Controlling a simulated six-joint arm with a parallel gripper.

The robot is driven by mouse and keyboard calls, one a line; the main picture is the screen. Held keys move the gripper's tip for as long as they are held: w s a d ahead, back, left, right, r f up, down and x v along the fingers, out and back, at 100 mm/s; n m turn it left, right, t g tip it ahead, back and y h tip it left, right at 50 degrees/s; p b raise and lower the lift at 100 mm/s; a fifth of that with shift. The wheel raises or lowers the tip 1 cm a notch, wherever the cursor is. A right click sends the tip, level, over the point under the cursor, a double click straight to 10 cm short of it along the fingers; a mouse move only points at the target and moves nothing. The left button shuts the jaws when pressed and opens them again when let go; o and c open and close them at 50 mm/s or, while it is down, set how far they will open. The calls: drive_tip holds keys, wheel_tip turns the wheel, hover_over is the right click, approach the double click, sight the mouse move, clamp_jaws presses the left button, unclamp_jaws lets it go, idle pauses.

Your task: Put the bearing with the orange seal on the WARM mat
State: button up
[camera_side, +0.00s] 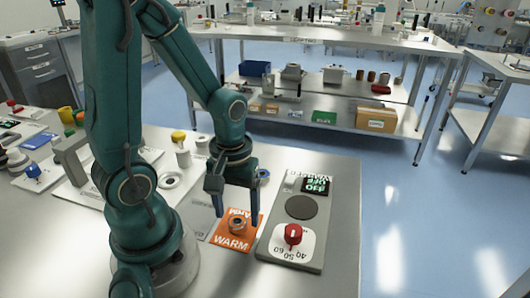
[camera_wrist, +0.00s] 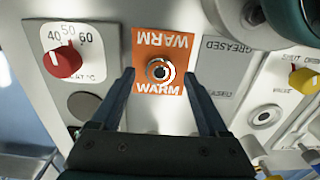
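The orange WARM mat (camera_side: 229,243) lies flat on the bench, and it also shows in the wrist view (camera_wrist: 176,40). A small metal bearing (camera_side: 237,224) rests on its middle; it also shows in the wrist view (camera_wrist: 158,70). The seal's colour is hard to tell against the orange mat. My gripper (camera_side: 237,216) is open over the mat, its fingers pointing down. In the wrist view the two fingertips (camera_wrist: 158,75) stand left and right of the bearing, apart from it, with nothing held.
A heater panel with a red knob (camera_side: 293,234) and a dark round plate (camera_side: 301,207) stands right of the mat. A grey GREASED mat (camera_wrist: 228,62) lies on the other side. A yellow-topped part (camera_side: 179,136) and white fixtures stand behind.

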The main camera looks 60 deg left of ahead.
sight(237, 222)
drive_tip(key=shift+r, duration=0.1)
drive_tip(key=shift+w+r, duration=0.1)
drive_tip(key=shift+r, duration=0.45)
wheel_tip(237, 222, up, 11)
drive_tip(key=d+m+t, duration=0.1)
drive_tip(key=m+t, duration=0.1)
drive_tip(key=m, duration=0.1)
drive_tip(key=d+m+t, duration=0.1)
drive_tip(key=d+m, duration=0.1)
drive_tip(key=m, duration=0.1)
drive_tip(key=d+r+m+t, duration=0.1)
drive_tip(key=d+m+t, duration=0.1)
drive_tip(key=m, duration=0.1)
drive_tip(key=shift+s+d+t, duration=0.1)
drive_tip(key=shift+s+t, duration=0.1)
drive_tip(key=shift+t, duration=0.1)
idle(0.7)
